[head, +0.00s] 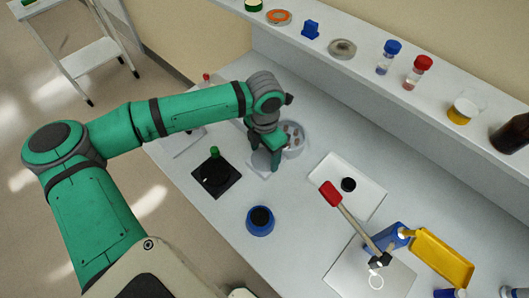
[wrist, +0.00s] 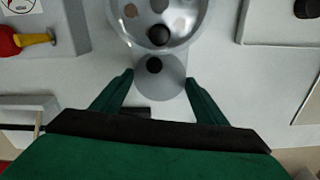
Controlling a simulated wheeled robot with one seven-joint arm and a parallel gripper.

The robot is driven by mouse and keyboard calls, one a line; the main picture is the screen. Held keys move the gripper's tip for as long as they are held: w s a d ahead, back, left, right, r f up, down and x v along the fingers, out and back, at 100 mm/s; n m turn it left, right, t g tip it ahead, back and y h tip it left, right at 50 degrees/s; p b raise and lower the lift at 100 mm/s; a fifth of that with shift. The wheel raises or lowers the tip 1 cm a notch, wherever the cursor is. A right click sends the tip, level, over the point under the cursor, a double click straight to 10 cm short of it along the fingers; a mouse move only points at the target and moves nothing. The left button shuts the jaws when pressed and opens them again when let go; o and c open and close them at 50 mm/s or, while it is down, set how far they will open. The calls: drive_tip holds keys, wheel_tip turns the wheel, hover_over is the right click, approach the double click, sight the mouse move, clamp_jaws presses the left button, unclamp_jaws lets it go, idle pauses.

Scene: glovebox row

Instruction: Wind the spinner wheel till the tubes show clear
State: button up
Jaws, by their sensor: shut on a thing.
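The spinner wheel (wrist: 163,88) is a flat grey disc with a black knob near its far edge in the wrist view. In the head view its pale edge (head: 259,162) shows beside my gripper (head: 276,165). My gripper's fingers (wrist: 160,78) stand on the two sides of the disc, closed on it. Just beyond the wheel is a clear round drum (wrist: 190,36), also in the head view (head: 297,152). Several round tube ends (wrist: 158,35) show in it, grey and brownish; whether their contents are clear cannot be told.
A black plate with a green-topped part (head: 216,172) stands left of the wheel, and a blue pot (head: 260,220) in front. A shelf (head: 365,65) with vials runs behind.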

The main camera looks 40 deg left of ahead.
sight(266, 158)
drive_tip(key=shift+w+m, duration=0.1)
drive_tip(key=shift+m, duration=1.3)
drive_tip(key=shift+d, duration=0.1)
drive_tip(key=o, duration=1)
drive_tip(key=shift+a+r, duration=0.2)
drive_tip(key=shift+r, duration=0.25)
drive_tip(key=r, duration=1)
drive_tip(key=shift+d, duration=0.2)
